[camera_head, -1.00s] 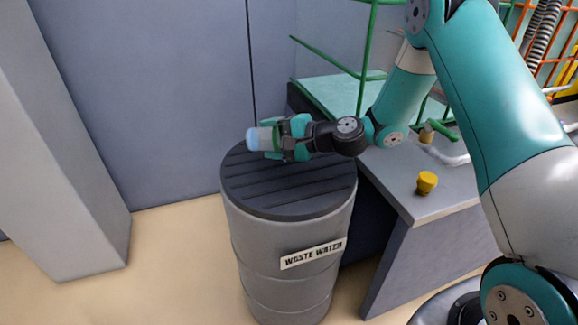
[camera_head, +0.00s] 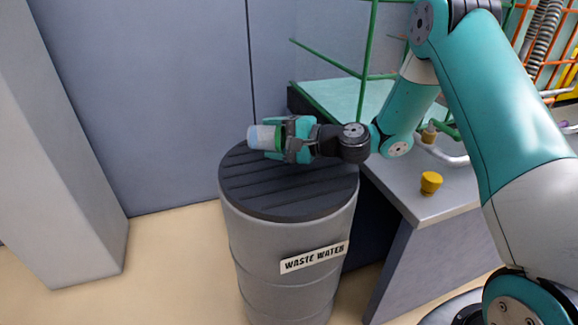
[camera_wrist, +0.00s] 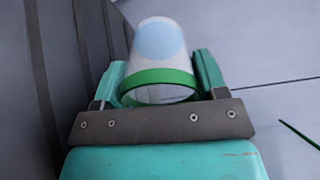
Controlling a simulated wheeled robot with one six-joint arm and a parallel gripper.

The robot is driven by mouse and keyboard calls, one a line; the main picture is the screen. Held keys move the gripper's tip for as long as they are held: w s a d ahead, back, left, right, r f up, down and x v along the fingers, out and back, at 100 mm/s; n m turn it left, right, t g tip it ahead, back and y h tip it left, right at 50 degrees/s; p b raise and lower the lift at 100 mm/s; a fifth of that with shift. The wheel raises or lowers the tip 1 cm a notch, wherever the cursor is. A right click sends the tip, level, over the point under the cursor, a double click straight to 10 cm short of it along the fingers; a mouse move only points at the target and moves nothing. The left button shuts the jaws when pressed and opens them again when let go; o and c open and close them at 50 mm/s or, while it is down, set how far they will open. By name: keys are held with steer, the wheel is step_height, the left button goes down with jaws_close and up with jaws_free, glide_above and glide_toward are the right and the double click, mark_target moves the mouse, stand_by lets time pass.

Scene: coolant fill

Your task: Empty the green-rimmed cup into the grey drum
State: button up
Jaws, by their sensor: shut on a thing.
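My gripper (camera_head: 281,138) is shut on the green-rimmed cup (camera_head: 261,138) and holds it over the grey drum (camera_head: 288,250). The drum has a dark slatted top and a "WASTE WATER" label. The cup is whitish with a pale blue patch and lies roughly sideways, its pale end pointing left in the head view. In the wrist view the cup (camera_wrist: 158,65) sits between both fingers of my gripper (camera_wrist: 160,80), its green rim nearest the palm. I cannot tell whether liquid is in it.
A grey bench (camera_head: 440,198) stands right of the drum, with a small yellow object (camera_head: 431,183) on it. Green rails (camera_head: 368,60) rise behind. A grey pillar (camera_head: 65,170) stands at the left, with clear floor between it and the drum.

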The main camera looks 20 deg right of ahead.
steer(key=shift+d+r+y+b, duration=0.15)
steer(key=shift+y+b, duration=0.25)
steer(key=shift+b, duration=0.85)
steer(key=shift+r+p, duration=0.2)
steer(key=shift+p, duration=0.25)
steer(key=p, duration=0.2)
steer(key=shift+r+h+p, duration=0.3)
steer(key=shift+r+p, duration=0.05)
steer(key=shift+a+g+h+p, duration=0.3)
steer(key=shift+h+p, duration=0.1)
steer(key=shift+p, duration=0.75)
steer(key=p, duration=0.2)
steer(key=a+r+h+p, duration=0.1)
steer(key=p, duration=0.1)
steer(key=shift+w+g, duration=0.3)
steer(key=shift+g, duration=0.1)
steer(key=shift+w+a+f+h+p, duration=0.15)
steer(key=shift+h+p, duration=0.25)
steer(key=shift+p, duration=0.55)
steer(key=shift+f+g+b, duration=0.3)
steer(key=shift+f, duration=0.4)
steer(key=shift+r+p, duration=0.15)
steer(key=shift+p, duration=0.45)
